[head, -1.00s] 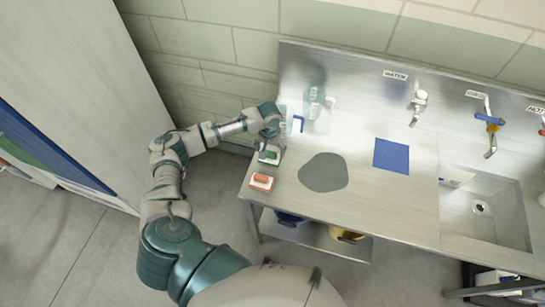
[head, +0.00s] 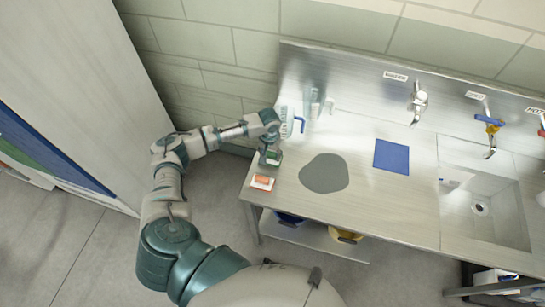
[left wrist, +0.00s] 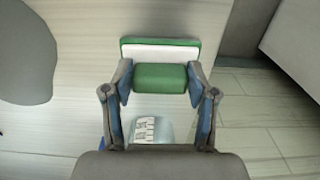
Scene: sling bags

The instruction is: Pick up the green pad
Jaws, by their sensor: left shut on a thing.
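The green pad (head: 273,157) is a small block with a green top and a white layer, at the left end of the steel counter. In the left wrist view the green pad (left wrist: 160,78) sits between my two fingertips, with its white and green strip beyond them. My left gripper (head: 270,152) is shut on it from above. I cannot tell for sure how far the pad is off the counter. My right gripper is in neither view.
An orange and white pad (head: 262,183) lies close by at the counter's front left. A grey patch (head: 324,173) and a blue mat (head: 391,157) lie to the right. A bottle with a blue handle (head: 300,124) stands behind. The sink (head: 480,207) is far right.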

